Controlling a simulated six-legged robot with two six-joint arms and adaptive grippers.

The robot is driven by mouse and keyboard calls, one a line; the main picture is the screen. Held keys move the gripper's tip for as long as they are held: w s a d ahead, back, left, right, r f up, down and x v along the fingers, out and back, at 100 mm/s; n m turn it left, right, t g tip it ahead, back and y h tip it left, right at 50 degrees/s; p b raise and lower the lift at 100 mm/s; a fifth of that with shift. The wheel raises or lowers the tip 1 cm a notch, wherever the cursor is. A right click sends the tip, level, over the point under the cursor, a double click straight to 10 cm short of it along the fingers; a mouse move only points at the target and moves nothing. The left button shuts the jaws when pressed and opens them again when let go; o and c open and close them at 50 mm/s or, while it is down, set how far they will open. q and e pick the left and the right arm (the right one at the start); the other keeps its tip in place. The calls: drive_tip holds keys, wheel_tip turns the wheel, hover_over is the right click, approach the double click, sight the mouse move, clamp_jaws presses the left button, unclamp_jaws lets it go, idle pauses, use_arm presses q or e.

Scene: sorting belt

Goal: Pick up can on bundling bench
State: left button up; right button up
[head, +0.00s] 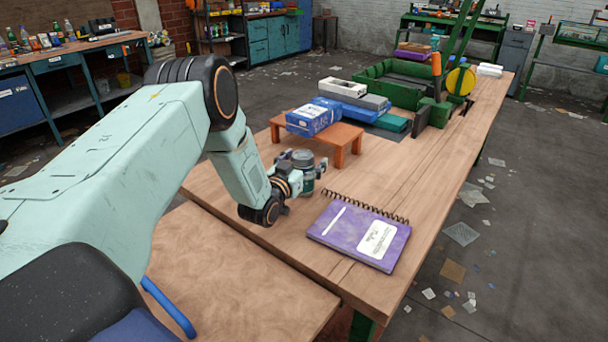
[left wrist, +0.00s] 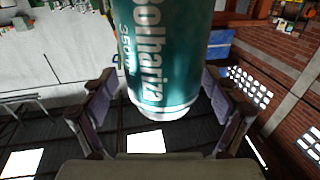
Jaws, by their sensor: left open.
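The can (head: 303,175) stands on the wooden bench (head: 430,157), in front of the small orange stand. It is dark green with a grey top in the head view. In the left wrist view the can (left wrist: 165,55) is large and teal with white lettering, between the two fingers. My left gripper (head: 298,168) is at the can in the head view, its fingers open around it. In the left wrist view the left gripper (left wrist: 160,110) shows a finger on each side, with gaps beside the can. My right gripper is not in view.
A purple spiral notebook (head: 345,228) lies to the right of the gripper. The orange stand (head: 338,140) bears a blue package (head: 313,117). The bench's right side is mostly clear.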

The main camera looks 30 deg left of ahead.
use_arm(q)
drive_tip(key=shift+a+f, duration=0.1)
drive_tip(key=shift+a, duration=0.15)
drive_tip(key=shift+c, duration=1)
drive_tip(key=shift+d, duration=0.2)
drive_tip(key=c, duration=0.5)
drive_tip(key=shift+c, duration=0.6)
drive_tip(key=shift+a, duration=0.15)
drive_tip(key=shift+c, duration=0.4)
